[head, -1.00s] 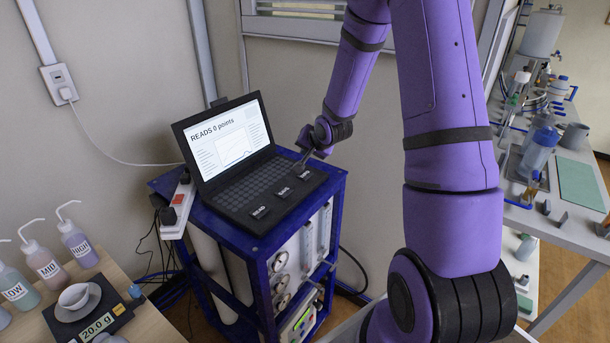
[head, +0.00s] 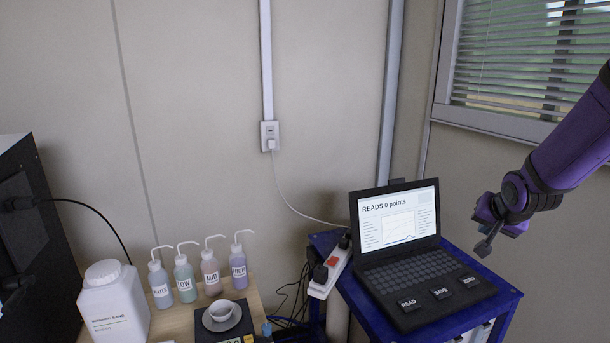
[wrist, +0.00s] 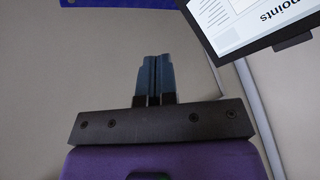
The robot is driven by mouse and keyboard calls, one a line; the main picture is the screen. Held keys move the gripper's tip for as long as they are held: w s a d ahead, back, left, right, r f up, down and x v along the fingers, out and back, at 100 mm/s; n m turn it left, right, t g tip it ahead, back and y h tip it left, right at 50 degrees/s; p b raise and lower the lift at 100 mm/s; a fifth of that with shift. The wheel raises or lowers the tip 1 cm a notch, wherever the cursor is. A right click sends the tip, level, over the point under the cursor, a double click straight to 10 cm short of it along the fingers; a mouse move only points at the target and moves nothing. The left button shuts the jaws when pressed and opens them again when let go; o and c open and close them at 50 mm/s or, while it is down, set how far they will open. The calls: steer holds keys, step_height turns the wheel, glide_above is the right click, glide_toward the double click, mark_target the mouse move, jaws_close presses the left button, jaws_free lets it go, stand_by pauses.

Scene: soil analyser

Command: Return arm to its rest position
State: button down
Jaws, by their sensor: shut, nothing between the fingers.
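My gripper (head: 487,240) is at the right of the head view, on my purple arm, above and to the right of the laptop (head: 399,238). It is apart from the laptop and its keys. In the wrist view the two blue-grey fingers of my gripper (wrist: 153,75) are together with nothing between them. The laptop screen reads "READS 0 points" above a graph, and its corner shows in the wrist view (wrist: 255,15). Keys labelled READ (head: 408,304), SAVE (head: 440,293) and ZERO (head: 468,281) lie along the laptop's front.
The laptop stands on a blue-framed cart (head: 512,297) with a white power strip (head: 327,280) beside it. At left are several labelled wash bottles (head: 184,280), a large white jar (head: 113,305) and a scale with a cup (head: 221,311). A window (head: 520,65) is at upper right.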

steer(key=s+a+r+n+g, duration=0.1)
steer(key=s+a+r+n, duration=0.1)
steer(key=s+r, duration=0.3)
steer(key=s+a+r+n+y, duration=0.1)
steer(key=s+a+r, duration=0.3)
steer(key=s, duration=1)
steer(key=s+a+r+n+g, duration=0.1)
steer(key=s+a+r+n, duration=0.3)
steer(key=s, duration=0.5)
steer(key=shift+s+a+r+g+y, duration=0.3)
steer(key=shift+a+r, duration=0.4)
steer(key=shift+r, duration=0.1)
